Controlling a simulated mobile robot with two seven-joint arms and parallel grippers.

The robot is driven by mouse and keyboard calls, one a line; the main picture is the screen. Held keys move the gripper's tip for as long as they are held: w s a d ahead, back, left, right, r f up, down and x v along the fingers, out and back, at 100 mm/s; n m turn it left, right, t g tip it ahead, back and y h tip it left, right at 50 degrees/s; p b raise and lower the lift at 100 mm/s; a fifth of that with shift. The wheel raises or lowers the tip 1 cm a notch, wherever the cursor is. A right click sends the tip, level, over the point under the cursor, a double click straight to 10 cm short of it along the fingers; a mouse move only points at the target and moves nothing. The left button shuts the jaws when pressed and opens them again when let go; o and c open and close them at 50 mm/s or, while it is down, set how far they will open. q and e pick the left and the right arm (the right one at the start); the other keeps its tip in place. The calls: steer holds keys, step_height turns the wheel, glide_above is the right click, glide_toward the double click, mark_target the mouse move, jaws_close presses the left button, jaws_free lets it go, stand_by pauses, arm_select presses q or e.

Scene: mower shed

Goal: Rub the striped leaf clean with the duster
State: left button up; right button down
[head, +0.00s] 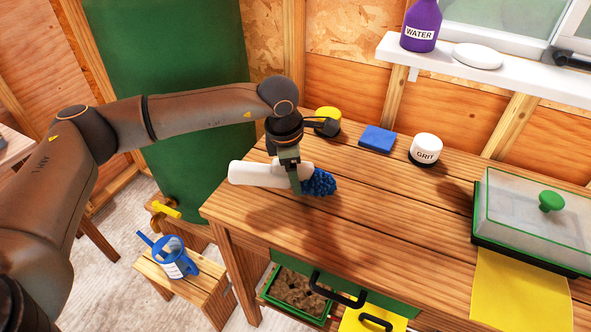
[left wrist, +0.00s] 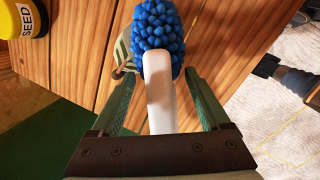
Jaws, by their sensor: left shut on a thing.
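My left gripper (head: 295,186) points down over the left part of the wooden bench. It is shut on the white handle of the duster (head: 318,182), which has a knobbly blue head. The duster lies roughly level, its head to the right of the fingers. In the left wrist view the duster head (left wrist: 158,30) sits beyond the two green fingers (left wrist: 165,105), with the handle between them. A pale green striped piece, likely the striped leaf (left wrist: 123,50), peeks out left of the head, mostly hidden behind it. I cannot tell whether they touch. My right gripper is not in view.
A yellow seed jar (head: 328,115), blue pad (head: 377,138) and grit jar (head: 425,150) stand along the bench's back. A clear-lidded tray (head: 535,222) and yellow sheet (head: 520,295) are at right. The bench middle is clear.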

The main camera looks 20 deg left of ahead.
mark_target(303, 164)
arm_select(q)
steer(key=r+p, duration=0.1)
steer(key=r, duration=0.1)
steer(key=d+r+p, duration=0.1)
steer(key=r, duration=0.1)
steer(key=shift+d+r, duration=0.2)
steer(key=shift+r, duration=0.2)
steer(key=shift+d+r+p, duration=0.2)
steer(key=shift+r+p, duration=0.15)
steer(key=shift+r, duration=0.1)
steer(key=shift+r, duration=0.1)
steer(key=shift+s+d+r+p, duration=0.1)
steer(key=shift+d+r+p, duration=0.2)
steer(key=shift+r, duration=0.4)
steer(key=shift+d+r+p, duration=0.15)
steer(key=shift+r+p, duration=0.2)
steer(key=shift+r, duration=0.3)
